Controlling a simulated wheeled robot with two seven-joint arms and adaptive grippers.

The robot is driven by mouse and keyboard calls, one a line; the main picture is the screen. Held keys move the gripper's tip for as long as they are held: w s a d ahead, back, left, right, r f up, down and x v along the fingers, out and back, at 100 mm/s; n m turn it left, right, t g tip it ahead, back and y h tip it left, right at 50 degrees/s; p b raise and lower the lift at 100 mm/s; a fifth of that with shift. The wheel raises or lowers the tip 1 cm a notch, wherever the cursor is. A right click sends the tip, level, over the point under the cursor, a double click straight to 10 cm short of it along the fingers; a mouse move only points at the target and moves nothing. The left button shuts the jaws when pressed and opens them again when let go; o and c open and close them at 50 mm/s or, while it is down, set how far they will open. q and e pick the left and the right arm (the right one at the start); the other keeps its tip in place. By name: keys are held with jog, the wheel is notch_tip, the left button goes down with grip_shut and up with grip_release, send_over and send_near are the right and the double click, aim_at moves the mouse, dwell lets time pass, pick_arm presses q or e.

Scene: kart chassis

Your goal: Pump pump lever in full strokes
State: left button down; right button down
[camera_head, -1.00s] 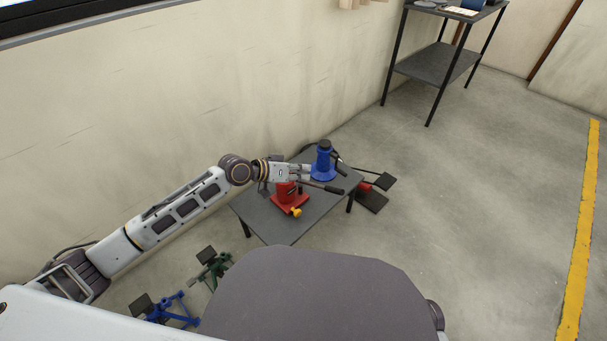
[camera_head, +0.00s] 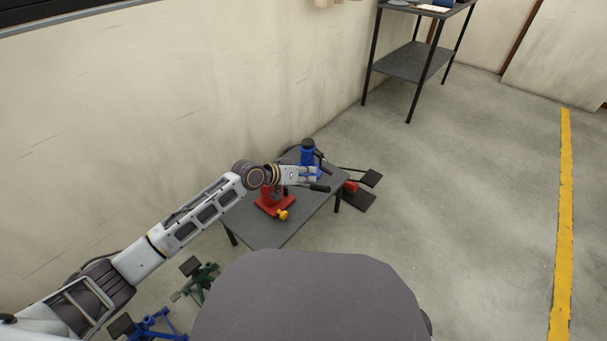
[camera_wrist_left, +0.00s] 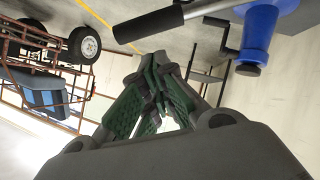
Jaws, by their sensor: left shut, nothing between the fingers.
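A red jack (camera_head: 274,203) with a yellow knob stands on a small dark table in the head view. A lever with a black grip (camera_head: 319,187) sticks out to the right of it. The grip also shows at the top of the left wrist view (camera_wrist_left: 150,23), on a grey rod. My left gripper (camera_head: 314,174) is shut and empty, close to the lever grip in the head view. Its green-padded fingers (camera_wrist_left: 150,95) show apart from the grip in the wrist view. My left wrist hides part of the red jack and the lever's root. My right gripper is out of view.
A blue jack (camera_head: 307,160) stands just behind my left gripper; it also shows in the wrist view (camera_wrist_left: 262,35). The table (camera_head: 265,236) is near the wall. A red item with black pads (camera_head: 359,195) and blue and green stands (camera_head: 160,325) are on the floor.

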pick_arm(q)
jog(key=shift+s+d+f+b, duration=0.1)
jog(key=shift+d+f+b, duration=0.5)
jog(key=shift+f, duration=0.45)
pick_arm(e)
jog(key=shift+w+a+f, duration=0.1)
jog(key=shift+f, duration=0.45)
pick_arm(q)
jog(key=shift+s+d+f+p, duration=0.15)
jog(key=shift+d+f+p, duration=0.05)
jog(key=shift+p, duration=0.25)
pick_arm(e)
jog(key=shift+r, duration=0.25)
